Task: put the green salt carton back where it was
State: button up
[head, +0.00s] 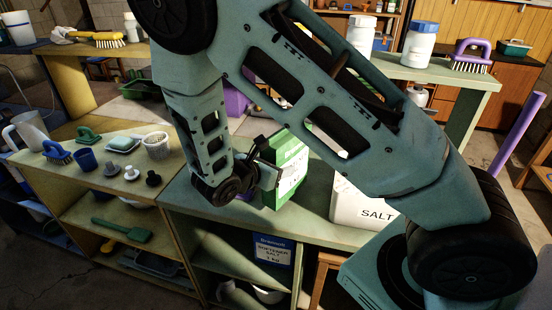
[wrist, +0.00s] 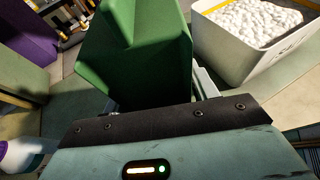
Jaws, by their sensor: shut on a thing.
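The green salt carton (head: 287,172), with a white label low on its side, is upright at the green bench top (head: 318,228). My gripper (head: 264,177) is shut on it from the left in the head view. I cannot tell whether its base touches the bench or hangs just above it. In the wrist view the carton (wrist: 138,52) fills the upper middle, its green top towards the camera. It hides most of the fingers there. My arm hides part of the bench behind it.
A white bin marked SALT (head: 362,206) stands right of the carton; the wrist view shows it open and full of white granules (wrist: 250,28). A blue softener salt box (head: 272,250) sits on the shelf below. A purple object (head: 237,101) stands behind. The left bench holds brushes and cups.

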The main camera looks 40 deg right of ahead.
jog(key=shift+f+p, duration=0.35)
jog(key=shift+f, duration=1.3)
jog(key=shift+f, duration=0.15)
jog(key=o, duration=1.4)
jog(key=shift+c, duration=0.2)
